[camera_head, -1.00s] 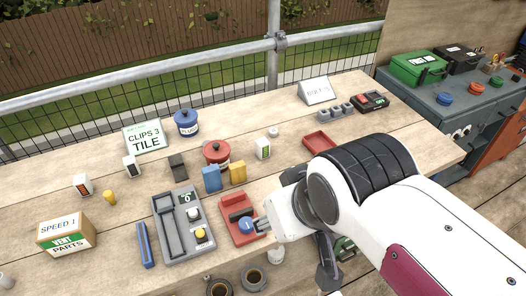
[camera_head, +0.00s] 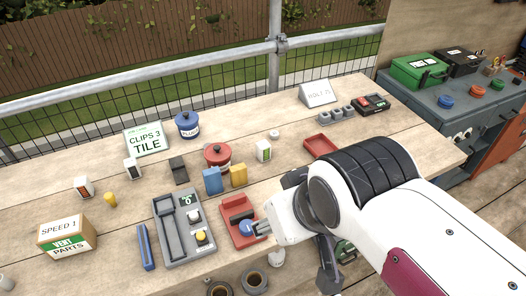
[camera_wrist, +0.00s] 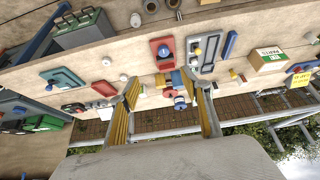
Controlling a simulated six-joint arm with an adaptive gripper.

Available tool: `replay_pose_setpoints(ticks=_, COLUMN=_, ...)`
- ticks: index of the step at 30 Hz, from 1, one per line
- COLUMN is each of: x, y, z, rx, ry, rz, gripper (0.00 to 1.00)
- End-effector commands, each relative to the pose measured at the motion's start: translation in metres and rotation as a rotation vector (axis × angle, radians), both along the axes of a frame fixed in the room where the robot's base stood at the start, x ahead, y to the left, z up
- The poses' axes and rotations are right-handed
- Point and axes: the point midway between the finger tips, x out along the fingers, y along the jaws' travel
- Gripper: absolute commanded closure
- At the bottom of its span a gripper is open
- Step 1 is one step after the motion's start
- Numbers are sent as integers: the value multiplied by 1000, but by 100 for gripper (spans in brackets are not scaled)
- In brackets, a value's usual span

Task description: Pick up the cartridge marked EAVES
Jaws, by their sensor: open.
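Several small white cartridges stand on the wooden bench: one with an orange-red mark at the left (camera_head: 84,187), one with a dark label near the middle (camera_head: 132,169), and one with a green label (camera_head: 263,151) right of the red jar. Their lettering is too small to read, so I cannot tell which is marked EAVES. My gripper (camera_wrist: 167,88) is open in the wrist view, with yellow-lined fingers spread wide and nothing held. The bench lies beyond the fingertips. In the head view my arm reaches in from the right; the fingertips are not clear there.
A red lidded jar (camera_head: 217,155), blue jar (camera_head: 188,124) and carton (camera_head: 66,236) stand around. A metal rail (camera_head: 150,78) runs behind. Bare wood shows at the bench's right.

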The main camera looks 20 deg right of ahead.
Motion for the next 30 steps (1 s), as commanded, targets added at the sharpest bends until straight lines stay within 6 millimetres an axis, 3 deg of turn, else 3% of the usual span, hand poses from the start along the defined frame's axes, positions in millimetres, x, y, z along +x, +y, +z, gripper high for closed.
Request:
replay_pose_setpoints(ticks=8, x=3, y=-1, z=0, rx=-3, ry=-2, rz=-3, gripper=53)
replay_pose_setpoints(ticks=14, x=22, y=-10, z=-1, rx=-22, ry=-24, rz=-18, gripper=53)
replay_pose_setpoints(ticks=30, x=129, y=-60, z=-12, rx=-129, ry=-154, rz=-56, gripper=53)
